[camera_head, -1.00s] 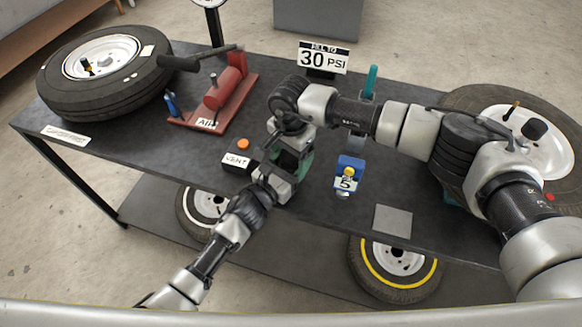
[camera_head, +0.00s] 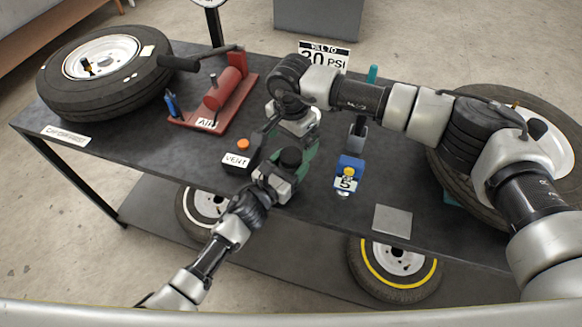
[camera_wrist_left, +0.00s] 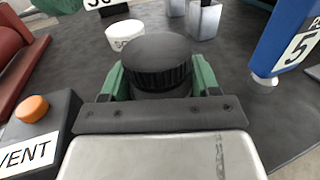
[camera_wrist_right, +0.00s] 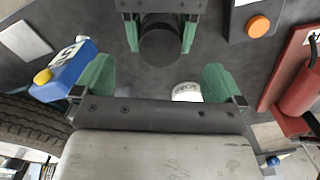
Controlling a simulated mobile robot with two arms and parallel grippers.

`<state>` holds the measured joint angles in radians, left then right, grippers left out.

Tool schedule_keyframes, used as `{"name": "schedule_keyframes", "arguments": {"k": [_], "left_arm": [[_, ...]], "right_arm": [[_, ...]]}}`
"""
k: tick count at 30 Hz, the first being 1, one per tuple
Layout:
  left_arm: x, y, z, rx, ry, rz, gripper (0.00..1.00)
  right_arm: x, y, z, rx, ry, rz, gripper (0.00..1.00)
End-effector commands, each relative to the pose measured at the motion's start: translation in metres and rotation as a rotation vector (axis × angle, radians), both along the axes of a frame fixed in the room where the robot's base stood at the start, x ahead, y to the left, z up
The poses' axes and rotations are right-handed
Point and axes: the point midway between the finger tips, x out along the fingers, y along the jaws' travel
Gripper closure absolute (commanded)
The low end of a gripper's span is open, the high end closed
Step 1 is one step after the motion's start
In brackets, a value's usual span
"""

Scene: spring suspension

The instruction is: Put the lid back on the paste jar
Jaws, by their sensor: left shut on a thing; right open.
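A black ribbed round lid (camera_wrist_left: 156,62) is held between the green fingers of my left gripper (camera_head: 291,166). The lid also shows in the head view (camera_head: 290,158) and the right wrist view (camera_wrist_right: 160,42). A small white labelled tub, which looks like the paste jar (camera_wrist_left: 125,35), stands on the table beyond the lid. In the right wrist view the jar (camera_wrist_right: 186,91) shows between the spread fingers of my right gripper (camera_wrist_right: 160,85), nearer the right-hand finger. It is hidden in the head view. My right gripper is open and holds nothing.
The VENT box with its orange button (camera_head: 243,145) is left of my grippers, and a red tool (camera_head: 215,98) lies farther back. A blue gauge block (camera_head: 348,172) stands to the right. A grey plate (camera_head: 393,221) lies near the front edge. A tyre (camera_head: 105,72) fills the back left.

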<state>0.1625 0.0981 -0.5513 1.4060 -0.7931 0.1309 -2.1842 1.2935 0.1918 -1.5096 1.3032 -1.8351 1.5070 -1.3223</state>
Motion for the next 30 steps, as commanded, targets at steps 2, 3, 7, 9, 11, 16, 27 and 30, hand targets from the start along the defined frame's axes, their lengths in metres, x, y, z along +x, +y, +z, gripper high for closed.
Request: {"name": "schedule_keyframes", "arguments": {"k": [2, 3, 7, 9, 11, 16, 27, 30], "left_arm": [[0.0, 0.0, 0.0, 0.0, 0.0, 0.0, 1.0], [0.0, 0.0, 0.0, 0.0, 0.0, 0.0, 1.0], [0.0, 0.0, 0.0, 0.0, 0.0, 0.0, 1.0], [0.0, 0.0, 0.0, 0.0, 0.0, 0.0, 1.0], [0.0, 0.0, 0.0, 0.0, 0.0, 0.0, 1.0], [0.0, 0.0, 0.0, 0.0, 0.0, 0.0, 1.0], [0.0, 0.0, 0.0, 0.0, 0.0, 0.0, 1.0], [0.0, 0.0, 0.0, 0.0, 0.0, 0.0, 1.0]], "right_arm": [[0.0, 0.0, 0.005, 0.0, -0.001, 0.0, 0.0], [0.001, 0.0, 0.009, 0.0, -0.003, 0.0, 0.0], [0.001, 0.0, 0.032, 0.001, -0.003, 0.001, 0.0], [0.001, 0.0, 0.048, 0.002, -0.006, 0.001, 0.0], [0.001, 0.0, 0.061, 0.001, -0.005, 0.001, 0.0], [0.001, 0.0, 0.094, 0.001, -0.003, 0.0, 0.0], [0.0, 0.0, 0.12, 0.0, 0.0, 0.0, 0.0], [0.0, 0.0, 0.12, 0.0, 0.0, 0.0, 0.0]]}}
